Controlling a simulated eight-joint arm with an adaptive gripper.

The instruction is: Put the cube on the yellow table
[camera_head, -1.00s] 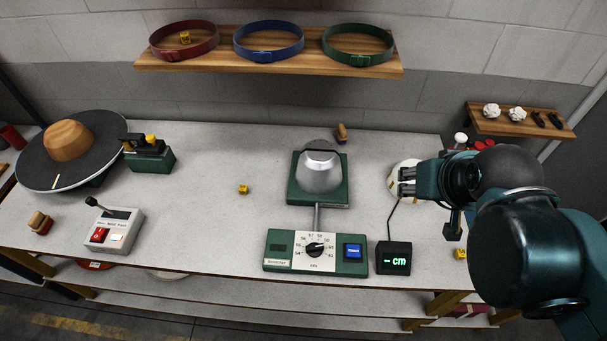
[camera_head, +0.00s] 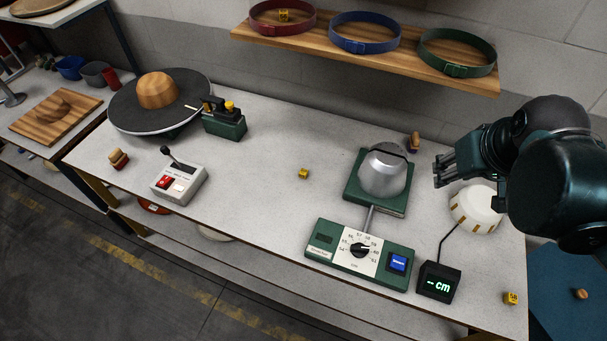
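Three small yellow cubes show in the head view: one on the grey worktop (camera_head: 262,216) near its middle (camera_head: 303,173), one at its front right corner (camera_head: 510,298), and one on the wall shelf inside the red band (camera_head: 283,15). I cannot tell which is the task's cube. No plainly yellow tabletop shows. My gripper (camera_head: 438,172) is at the right, above the worktop beside the metal hat form. Its fingers look apart, with nothing between them. It is well away from all three cubes.
A metal hat form (camera_head: 383,172) on a green base stands left of my gripper. A round white device (camera_head: 474,210) is below it. A control box (camera_head: 179,183) and a hat turntable (camera_head: 160,100) stand at left. Another table with a wooden board (camera_head: 57,116) is at far left.

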